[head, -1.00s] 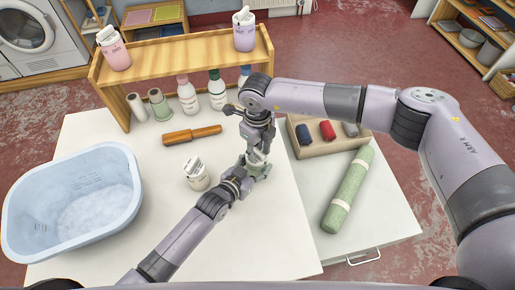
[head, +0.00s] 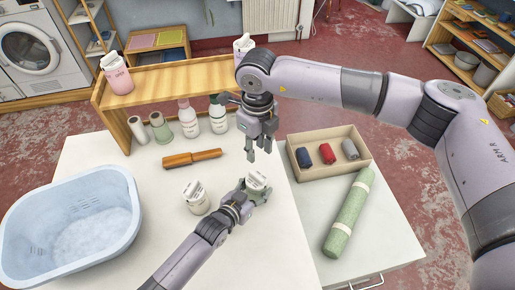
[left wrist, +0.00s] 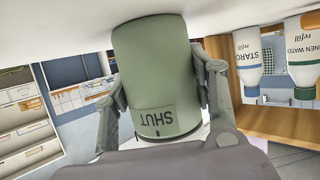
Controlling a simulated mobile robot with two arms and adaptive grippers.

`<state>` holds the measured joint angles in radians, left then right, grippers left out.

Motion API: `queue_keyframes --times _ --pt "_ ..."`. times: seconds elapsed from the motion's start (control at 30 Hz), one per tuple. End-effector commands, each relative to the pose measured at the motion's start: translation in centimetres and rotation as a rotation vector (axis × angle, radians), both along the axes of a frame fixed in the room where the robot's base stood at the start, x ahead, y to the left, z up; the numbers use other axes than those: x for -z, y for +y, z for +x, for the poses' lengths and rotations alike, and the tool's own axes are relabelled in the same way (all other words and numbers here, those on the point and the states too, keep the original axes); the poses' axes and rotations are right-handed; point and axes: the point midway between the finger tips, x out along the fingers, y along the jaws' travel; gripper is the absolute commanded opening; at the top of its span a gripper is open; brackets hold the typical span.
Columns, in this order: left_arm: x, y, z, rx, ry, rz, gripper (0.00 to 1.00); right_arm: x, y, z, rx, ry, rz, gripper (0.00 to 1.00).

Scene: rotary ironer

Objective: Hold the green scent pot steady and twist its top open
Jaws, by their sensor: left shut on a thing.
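The green scent pot (left wrist: 155,65) fills the middle of the left wrist view, which is upside down. It bears the word SHUT and a small dark tick near a pale rim. My left gripper (left wrist: 158,88) is shut on it, one finger on each side.
A cream pot (head: 196,198) stands left of my left gripper. A blue tub (head: 70,230) is at left. A box (head: 328,155) and green roll (head: 349,213) are at right.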

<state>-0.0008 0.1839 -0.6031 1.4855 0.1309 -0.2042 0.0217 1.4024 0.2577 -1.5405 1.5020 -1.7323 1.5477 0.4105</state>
Motion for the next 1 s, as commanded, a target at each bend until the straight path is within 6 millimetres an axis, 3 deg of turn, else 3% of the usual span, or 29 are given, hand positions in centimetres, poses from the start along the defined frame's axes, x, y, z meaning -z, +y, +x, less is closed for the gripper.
queue_keyframes --times 0.1,0.13,0.47,0.83,1.0 --pt "0.0 0.0 0.0 0.0 0.001 0.001 0.18 0.0 0.0 0.0 0.0 0.0 0.0 0.31" --pt "0.0 0.0 0.0 0.0 0.001 0.001 0.53 0.0 0.0 0.0 0.0 0.0 0.0 0.31" --pt "0.0 0.0 0.0 0.0 0.0 0.0 0.75 0.0 0.0 0.0 0.0 0.0 0.0 0.31" --pt "-0.1 0.2 -0.2 0.0 0.0 0.0 0.75 0.0 0.0 0.0 0.0 0.0 0.0 0.31" --pt "-0.7 1.1 -1.8 0.0 0.002 0.001 0.75 0.0 0.0 0.0 0.0 0.0 0.0 0.31"
